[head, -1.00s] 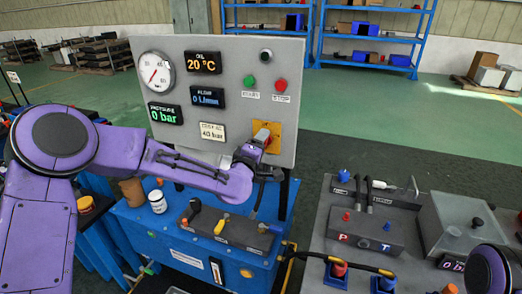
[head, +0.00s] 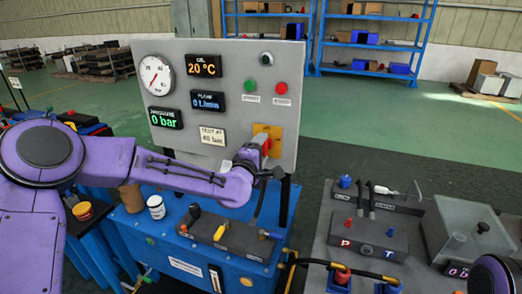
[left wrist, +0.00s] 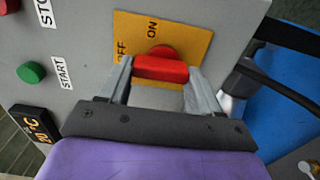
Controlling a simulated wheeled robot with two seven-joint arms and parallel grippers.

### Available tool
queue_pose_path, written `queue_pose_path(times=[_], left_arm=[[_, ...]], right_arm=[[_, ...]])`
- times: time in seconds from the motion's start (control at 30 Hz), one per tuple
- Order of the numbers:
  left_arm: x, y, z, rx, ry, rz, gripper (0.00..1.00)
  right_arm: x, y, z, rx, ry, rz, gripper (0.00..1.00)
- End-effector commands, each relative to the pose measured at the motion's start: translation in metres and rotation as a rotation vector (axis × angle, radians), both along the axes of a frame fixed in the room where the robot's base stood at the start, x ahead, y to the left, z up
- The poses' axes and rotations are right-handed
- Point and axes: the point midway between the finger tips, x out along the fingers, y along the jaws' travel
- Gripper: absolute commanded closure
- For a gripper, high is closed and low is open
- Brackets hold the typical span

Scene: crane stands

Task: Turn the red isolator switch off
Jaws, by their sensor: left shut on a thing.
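The red isolator switch (head: 266,146) sits on a yellow plate (head: 274,131) at the lower right of the grey panel. My left gripper (head: 259,155) is at the switch and shut on its handle. In the left wrist view the red handle (left wrist: 160,68) lies between the two fingers, with its round base behind it on the yellow plate (left wrist: 184,30). The ON label (left wrist: 152,28) shows above the handle and the partly covered OFF label (left wrist: 121,50) at its upper left. My right gripper is out of view.
The grey panel (head: 230,60) carries a dial, several displays, a green START button (head: 250,86) and a red STOP button (head: 281,88). The pressure display reads 0 bar. A blue bench (head: 190,255) with a valve block stands below; a grey bench is at the right.

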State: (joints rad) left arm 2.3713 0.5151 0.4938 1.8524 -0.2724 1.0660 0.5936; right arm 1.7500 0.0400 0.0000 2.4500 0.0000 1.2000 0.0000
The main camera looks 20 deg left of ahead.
Motion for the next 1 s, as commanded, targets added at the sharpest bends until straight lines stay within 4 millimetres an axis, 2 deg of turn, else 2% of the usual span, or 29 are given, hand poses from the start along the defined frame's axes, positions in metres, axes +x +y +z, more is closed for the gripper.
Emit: queue_pose_path(times=[0.03, 0.1, 0.43, 0.57, 0.8, 1.0], left_arm=[[0.0, 0.0, -0.001, -0.003, 0.002, 0.0, 0.27], [0.0, 0.0, -0.001, -0.002, 0.002, 0.0, 0.11], [-0.005, 0.0, -0.001, -0.001, 0.0, 0.0, 0.11], [-0.029, 0.001, -0.003, -0.003, 0.0, -0.001, 0.11], [-0.085, 0.003, -0.002, -0.002, 0.0, -0.001, 0.11], [-0.105, 0.004, -0.001, -0.001, 0.001, 0.0, 0.11]], right_arm=[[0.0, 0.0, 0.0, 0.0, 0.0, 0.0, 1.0], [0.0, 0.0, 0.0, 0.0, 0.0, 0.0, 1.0], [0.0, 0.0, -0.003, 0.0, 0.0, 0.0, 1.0], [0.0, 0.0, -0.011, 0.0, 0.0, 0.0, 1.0], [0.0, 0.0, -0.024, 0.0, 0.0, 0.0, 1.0], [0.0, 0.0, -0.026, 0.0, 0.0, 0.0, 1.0]])
